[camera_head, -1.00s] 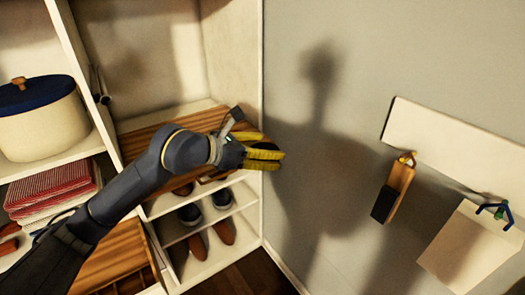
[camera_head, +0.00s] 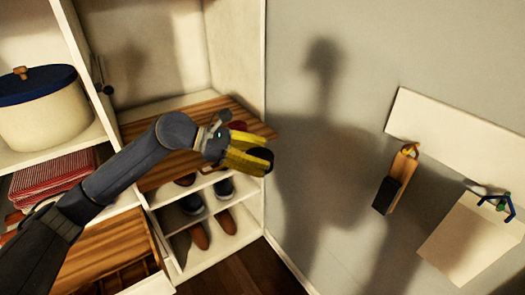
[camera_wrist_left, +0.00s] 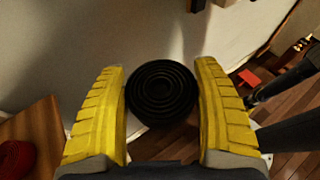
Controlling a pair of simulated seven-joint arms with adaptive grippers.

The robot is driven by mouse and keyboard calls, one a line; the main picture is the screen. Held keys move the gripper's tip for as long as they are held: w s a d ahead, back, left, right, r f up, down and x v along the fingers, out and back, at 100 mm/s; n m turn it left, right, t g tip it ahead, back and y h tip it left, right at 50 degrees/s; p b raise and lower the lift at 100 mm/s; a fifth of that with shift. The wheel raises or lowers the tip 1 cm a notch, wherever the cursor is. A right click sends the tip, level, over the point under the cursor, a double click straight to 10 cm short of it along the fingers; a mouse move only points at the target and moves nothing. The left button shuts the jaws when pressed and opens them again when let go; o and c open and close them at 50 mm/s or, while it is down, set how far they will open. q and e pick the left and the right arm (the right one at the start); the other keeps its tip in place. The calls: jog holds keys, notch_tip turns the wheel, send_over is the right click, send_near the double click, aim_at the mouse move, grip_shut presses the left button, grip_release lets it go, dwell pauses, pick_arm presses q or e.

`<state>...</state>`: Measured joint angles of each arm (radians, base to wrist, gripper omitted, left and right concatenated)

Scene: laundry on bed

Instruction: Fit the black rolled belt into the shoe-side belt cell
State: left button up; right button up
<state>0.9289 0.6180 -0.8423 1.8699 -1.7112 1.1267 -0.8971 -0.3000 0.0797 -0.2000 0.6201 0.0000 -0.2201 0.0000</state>
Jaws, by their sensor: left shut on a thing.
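The black rolled belt (camera_wrist_left: 161,93) is a round coil seen from its spiral face in the left wrist view, between my yellow fingers. In the head view the belt (camera_head: 266,159) shows as a dark end at the fingertips. My left gripper (camera_head: 258,158) is shut on it and holds it in the air, in front of the right end of the wooden board and above the shoe shelves (camera_head: 215,215). A red coil (camera_head: 237,126) lies on the wooden board (camera_head: 165,178), partly behind the gripper; it also shows in the left wrist view (camera_wrist_left: 15,160). The belt cells are hard to make out. My right gripper is not seen.
An open wooden drawer (camera_head: 110,245) with dividers is at the lower left. A lidded cream pot (camera_head: 42,108) and folded red cloths (camera_head: 50,180) fill the left shelves. A brush (camera_head: 398,178) hangs from a wall rail.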

pick_arm(q)
jog(key=f+m+g, duration=0.1)
jog(key=m+g, duration=0.1)
jog(key=a+f+m+g, duration=0.1)
jog(key=m+g, duration=0.1)
jog(key=s+f+m+g+y, duration=0.1)
jog(key=f+m+g, duration=0.1)
jog(key=shift+a+g, duration=0.4)
jog(key=shift+s+a+f+m+g+y, duration=0.2)
jog(key=shift+a+f+m+g+y, duration=0.05)
jog(key=shift+f+m+g+y, duration=0.5)
jog(key=shift+s+a+f+m+g+y, duration=0.25)
jog(key=shift+f+m+g+y, duration=0.25)
jog(key=shift+m+g, duration=0.3)
jog(key=shift+s+a+f+m+g+y, duration=0.25)
jog(key=shift+f+m+g+y, duration=0.35)
jog(key=shift+m, duration=0.35)
jog(key=shift+f, duration=0.1)
